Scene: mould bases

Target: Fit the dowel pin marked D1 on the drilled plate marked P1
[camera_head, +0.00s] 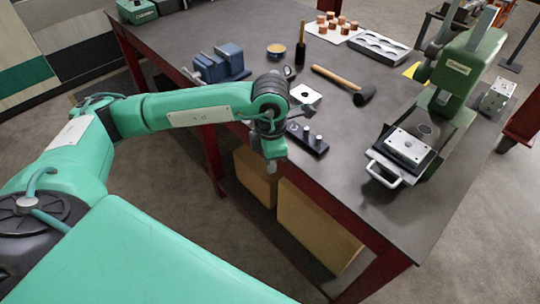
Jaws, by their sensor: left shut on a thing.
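My left gripper (301,112) is at the table's front edge, small and partly hidden by its own wrist. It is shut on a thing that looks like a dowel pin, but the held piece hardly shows. A pale drilled plate (306,94) with a dark hole lies just behind the gripper. A black block (318,148) with short silver pins stands in front of it on the table. Another pale plate with holes (408,146) sits on the press at the right. The marks D1 and P1 are too small to read. My right gripper is out of view.
A white board (322,34) with copper-coloured cylinders is farther back. The green press (465,68) stands right. The table's (350,180) front right is clear.

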